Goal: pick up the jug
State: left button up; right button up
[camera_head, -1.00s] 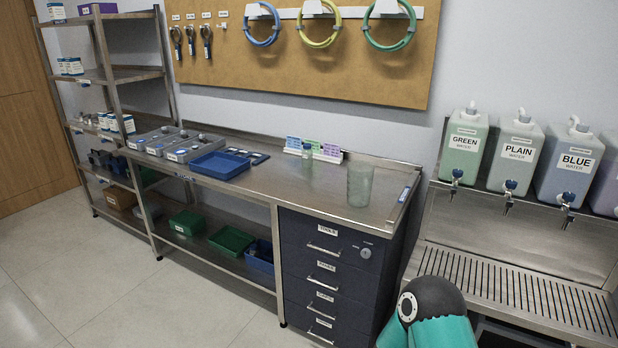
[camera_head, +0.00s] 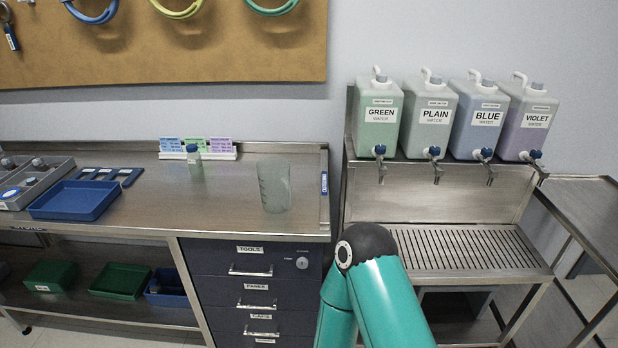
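The jug (camera_head: 274,186) is a clear, greyish, cylindrical vessel. It stands upright on the steel bench top (camera_head: 130,212), near the bench's right end. Nothing is touching it. A teal arm of mine with a dark joint shows at the bottom centre, in front of the drawers and the dispensing stand. Its gripper is out of the picture. My other gripper is not in the picture either.
A small bottle (camera_head: 194,161) and coloured label cards (camera_head: 216,148) stand left of the jug at the back. A blue tray (camera_head: 75,199) lies farther left. Green, plain, blue and violet water containers (camera_head: 379,117) stand on a rack at right, above a slatted drain (camera_head: 465,249).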

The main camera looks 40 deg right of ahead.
aim_at(278, 189)
jog(key=z, duration=0.2)
jog(key=i, duration=0.65)
jog(key=z, duration=0.35)
jog(key=k, duration=0.9)
jog(key=z, duration=0.2)
jog(key=i, duration=0.85)
